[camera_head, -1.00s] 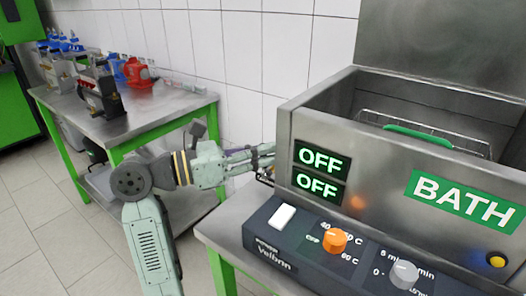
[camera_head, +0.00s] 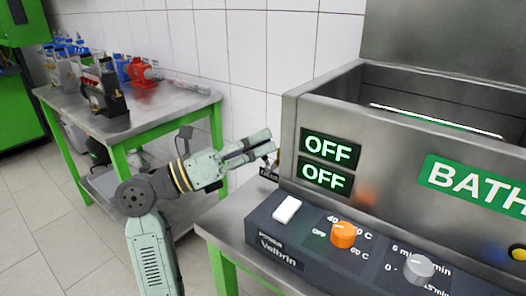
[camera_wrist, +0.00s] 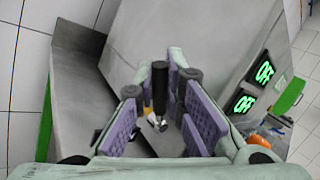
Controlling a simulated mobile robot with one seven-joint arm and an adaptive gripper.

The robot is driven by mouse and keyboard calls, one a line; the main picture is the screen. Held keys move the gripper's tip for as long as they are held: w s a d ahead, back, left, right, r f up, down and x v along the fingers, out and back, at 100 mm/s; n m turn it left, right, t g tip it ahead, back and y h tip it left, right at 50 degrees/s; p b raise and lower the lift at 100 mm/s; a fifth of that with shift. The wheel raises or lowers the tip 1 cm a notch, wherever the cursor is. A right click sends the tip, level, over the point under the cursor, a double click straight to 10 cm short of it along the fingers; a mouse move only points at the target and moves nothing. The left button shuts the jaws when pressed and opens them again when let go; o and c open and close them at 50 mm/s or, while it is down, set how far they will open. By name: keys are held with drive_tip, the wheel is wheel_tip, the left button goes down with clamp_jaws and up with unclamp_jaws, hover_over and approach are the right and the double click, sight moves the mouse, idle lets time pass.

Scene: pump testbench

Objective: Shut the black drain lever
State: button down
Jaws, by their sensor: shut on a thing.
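The black drain lever (camera_wrist: 160,84) shows in the wrist view as an upright black handle above a small metal valve fitting (camera_wrist: 157,122). My gripper (camera_wrist: 161,90) has its purple-padded fingers on both sides of the lever and is shut on it. In the head view my gripper (camera_head: 268,146) reaches in from the left, beside the left wall of the steel bath (camera_head: 291,120). The lever is mostly hidden by the fingers there.
Two green OFF displays (camera_head: 328,149) are on the bath front, close right of my gripper. A control panel with an orange knob (camera_head: 343,235) is below. A green-legged table (camera_head: 150,112) with pumps stands behind my arm on the left.

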drive_tip(key=shift+w+a+f+n+t+h+b, duration=0.2)
drive_tip(key=shift+n+t, duration=0.35)
drive_tip(key=shift+n, duration=0.3)
drive_tip(key=shift+w+a+f+n+t+h+b, duration=0.2)
drive_tip(key=shift+n+t, duration=0.3)
drive_tip(key=shift+n, duration=0.4)
drive_tip(key=shift+a+f+n+t+h+b, duration=0.1)
drive_tip(key=shift+a+f+n+t, duration=0.15)
drive_tip(key=shift+n+t, duration=0.45)
drive_tip(key=shift+n, duration=0.25)
drive_tip(key=c, duration=1.9)
unclamp_jaws()
drive_tip(key=shift+c, duration=0.2)
drive_tip(key=v, duration=1.2)
drive_tip(key=shift+r, duration=0.1)
drive_tip(key=shift+c, duration=0.5)
